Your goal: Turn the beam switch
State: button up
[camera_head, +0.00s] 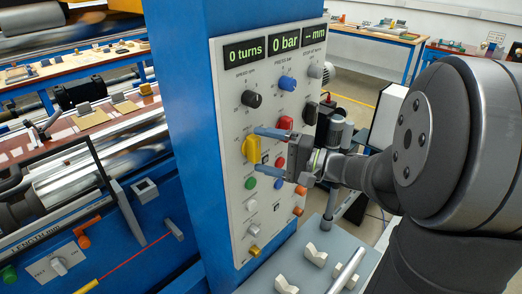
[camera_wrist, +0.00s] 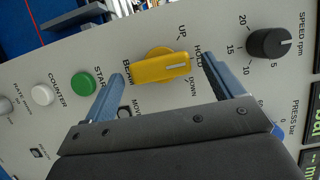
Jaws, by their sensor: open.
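The beam switch is a yellow knob (camera_head: 250,150) on the front of the grey control panel (camera_head: 228,110). In the wrist view the yellow knob (camera_wrist: 150,69) sits beside the BEAM label, with UP, HOLD and DOWN marked around one side. Its white line points roughly toward HOLD. My gripper (camera_head: 254,157) is open in front of the panel, with one blue finger above the knob and one below it. In the wrist view my gripper (camera_wrist: 163,68) has its fingers at either end of the knob. I cannot tell whether they touch it.
A black speed knob (camera_wrist: 270,43) and a green START button (camera_wrist: 82,84) flank the switch. A blue knob (camera_head: 287,83) and a red one (camera_head: 285,122) are also on the panel. A grey tray (camera_head: 270,268) with white pieces stands below. The blue column (camera_head: 190,130) carries the panel.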

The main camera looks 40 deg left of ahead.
jog(key=shift+s+a, duration=0.25)
jog(key=shift+a, duration=0.4)
jog(key=shift+c, duration=0.3)
jog(key=c, duration=0.9)
